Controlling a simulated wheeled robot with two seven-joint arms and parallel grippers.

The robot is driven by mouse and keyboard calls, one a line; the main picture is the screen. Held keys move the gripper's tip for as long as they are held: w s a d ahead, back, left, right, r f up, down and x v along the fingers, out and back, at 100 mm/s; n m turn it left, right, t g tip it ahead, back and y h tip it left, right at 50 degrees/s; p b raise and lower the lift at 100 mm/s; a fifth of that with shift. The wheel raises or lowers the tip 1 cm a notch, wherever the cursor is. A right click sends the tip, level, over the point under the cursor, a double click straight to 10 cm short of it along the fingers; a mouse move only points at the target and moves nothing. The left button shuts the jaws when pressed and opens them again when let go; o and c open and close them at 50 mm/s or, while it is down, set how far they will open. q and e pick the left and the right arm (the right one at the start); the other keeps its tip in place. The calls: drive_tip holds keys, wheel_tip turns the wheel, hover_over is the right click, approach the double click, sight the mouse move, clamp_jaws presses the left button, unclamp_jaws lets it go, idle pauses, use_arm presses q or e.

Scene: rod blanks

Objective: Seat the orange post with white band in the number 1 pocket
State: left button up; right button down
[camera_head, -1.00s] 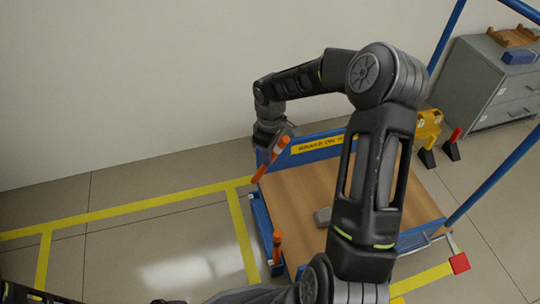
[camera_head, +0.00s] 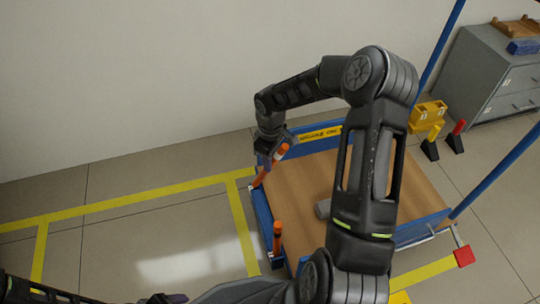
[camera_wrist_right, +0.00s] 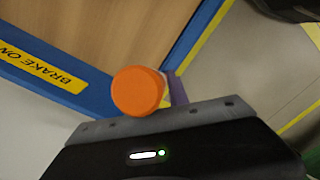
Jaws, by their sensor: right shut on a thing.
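My right gripper (camera_head: 268,142) is at the far left corner of the cart, shut on the orange post with white band (camera_head: 281,151). The post leans, its lower orange end down by the blue left edge of the cart. In the right wrist view its round orange end (camera_wrist_right: 137,92) shows, with a bit of white behind it beside the finger (camera_wrist_right: 178,91). I cannot tell whether its lower end touches anything. The number 1 pocket cannot be made out.
Another orange post (camera_head: 277,238) stands upright at the cart's near left edge. A grey block (camera_head: 323,208) lies on the wooden deck (camera_head: 300,180), partly behind my right arm. The blue end board carries a yellow label (camera_head: 320,134). A grey cabinet (camera_head: 485,75) stands at right.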

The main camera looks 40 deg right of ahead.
drive_tip(key=shift+f, duration=0.8)
drive_tip(key=c, duration=1.3)
unclamp_jaws()
drive_tip(key=shift+o, duration=0.2)
